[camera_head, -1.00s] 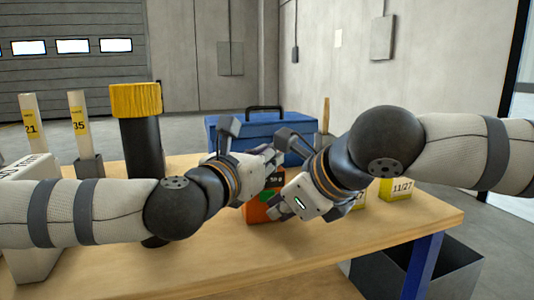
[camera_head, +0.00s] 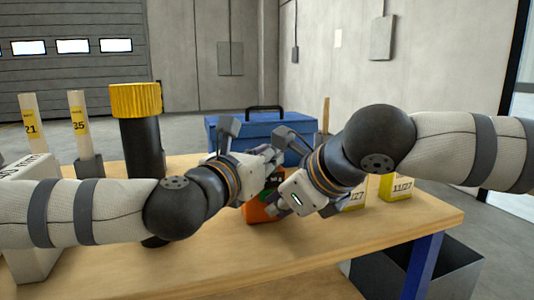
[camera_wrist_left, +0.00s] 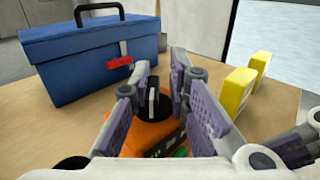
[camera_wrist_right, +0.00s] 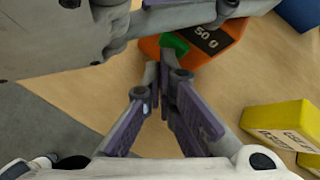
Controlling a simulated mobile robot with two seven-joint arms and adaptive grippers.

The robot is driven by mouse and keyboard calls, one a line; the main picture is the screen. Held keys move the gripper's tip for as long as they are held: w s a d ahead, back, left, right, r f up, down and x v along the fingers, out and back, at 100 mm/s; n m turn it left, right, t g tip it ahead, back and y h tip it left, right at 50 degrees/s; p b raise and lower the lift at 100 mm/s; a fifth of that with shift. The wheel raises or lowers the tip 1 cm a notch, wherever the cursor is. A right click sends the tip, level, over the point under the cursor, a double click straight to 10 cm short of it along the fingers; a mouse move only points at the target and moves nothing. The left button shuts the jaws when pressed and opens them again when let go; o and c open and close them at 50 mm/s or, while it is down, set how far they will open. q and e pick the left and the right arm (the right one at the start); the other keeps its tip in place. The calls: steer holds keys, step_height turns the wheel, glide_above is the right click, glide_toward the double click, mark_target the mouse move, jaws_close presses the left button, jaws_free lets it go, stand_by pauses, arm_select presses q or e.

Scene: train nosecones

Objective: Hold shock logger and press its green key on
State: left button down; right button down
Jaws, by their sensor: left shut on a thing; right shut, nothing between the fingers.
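The shock logger (camera_head: 262,210) is an orange box on the table, partly hidden behind my grippers in the head view. In the right wrist view the logger (camera_wrist_right: 222,40) shows a black 50 g label and its green key (camera_wrist_right: 174,42). My left gripper (camera_wrist_left: 154,90) is shut on the logger at a black upright part (camera_wrist_left: 152,97) on its top. My right gripper (camera_wrist_right: 161,72) is shut and empty, with its fingertips close by the green key. I cannot tell whether they touch it.
A blue toolbox (camera_head: 270,130) stands behind the logger. Yellow-and-white blocks (camera_head: 397,188) stand to the right. A black cylinder with a yellow cap (camera_head: 138,135) and numbered sticks (camera_head: 78,115) stand to the left. The front of the table (camera_head: 300,255) is clear.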

arm_select(q)
steer(key=shift+f, duration=0.1)
arm_select(e)
steer(key=shift+w, duration=0.15)
steer(key=shift+s+d, duration=0.1)
steer(key=shift+s, duration=0.55)
steer(key=s+d, duration=0.1)
steer(key=s, duration=0.4)
steer(key=shift+s+d, duration=0.3)
steer(key=shift+s, duration=0.1)
arm_select(q)
steer(key=c, duration=1.5)
jaws_free()
steer(key=shift+o, duration=0.2)
arm_select(e)
steer(key=shift+f, duration=0.1)
